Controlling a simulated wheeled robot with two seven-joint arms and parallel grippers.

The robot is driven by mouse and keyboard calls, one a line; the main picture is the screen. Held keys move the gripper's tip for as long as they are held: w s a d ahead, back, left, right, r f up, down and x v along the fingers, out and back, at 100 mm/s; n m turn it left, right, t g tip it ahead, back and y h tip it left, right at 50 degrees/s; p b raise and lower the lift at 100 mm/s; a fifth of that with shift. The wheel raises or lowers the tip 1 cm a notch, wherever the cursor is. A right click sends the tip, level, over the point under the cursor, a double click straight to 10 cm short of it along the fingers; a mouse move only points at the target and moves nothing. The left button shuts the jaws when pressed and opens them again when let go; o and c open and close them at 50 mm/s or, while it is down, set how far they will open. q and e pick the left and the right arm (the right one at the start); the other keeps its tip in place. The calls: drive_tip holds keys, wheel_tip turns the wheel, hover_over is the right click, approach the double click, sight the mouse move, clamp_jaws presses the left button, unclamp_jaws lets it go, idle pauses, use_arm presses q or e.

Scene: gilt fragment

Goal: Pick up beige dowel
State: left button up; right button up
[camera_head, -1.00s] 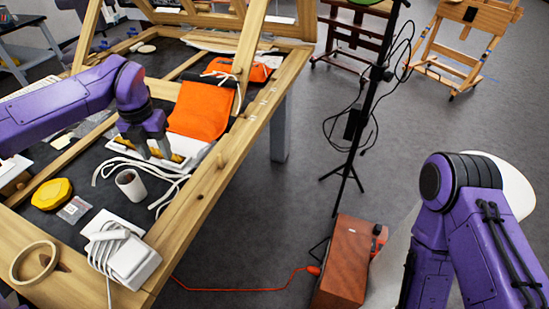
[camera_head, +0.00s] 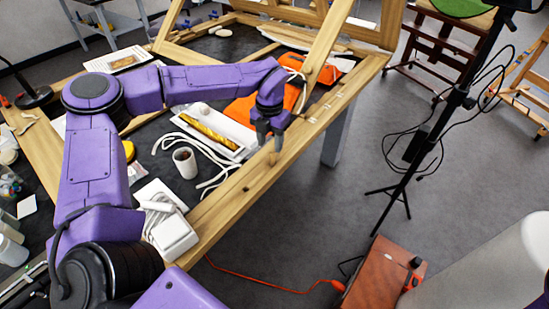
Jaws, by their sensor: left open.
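The beige dowel (camera_head: 273,157) is a small peg standing on the near wooden rail (camera_head: 236,196) of the work frame. My left gripper (camera_head: 269,140) reaches in from the left and points down just above the dowel. Its dark fingers are open and close to the dowel's top. I cannot tell whether they touch it or stand around its upper end. My right gripper is not in view.
Left of the gripper lie a white tray (camera_head: 236,153) with a gold fragment (camera_head: 208,132), a cup (camera_head: 184,167) and white cords. An orange cloth (camera_head: 240,110) lies behind. A light stand (camera_head: 430,140) and red box (camera_head: 383,275) stand on the floor at right.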

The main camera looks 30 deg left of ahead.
sight(273, 153)
use_arm(q)
drive_tip(key=f, duration=0.1)
drive_tip(key=d+f+p, duration=0.1)
drive_tip(key=f, duration=0.1)
drive_tip(key=f+p, duration=0.1)
drive_tip(key=shift+s+d+f, duration=0.15)
drive_tip(key=shift+s+f, duration=0.05)
drive_tip(key=shift+s, duration=0.05)
drive_tip(key=shift+f, duration=0.3)
drive_tip(key=shift+w+a+f, duration=0.1)
drive_tip(key=shift+a+f, duration=0.05)
drive_tip(key=shift+a, duration=0.1)
drive_tip(key=shift+d, duration=0.1)
clamp_jaws()
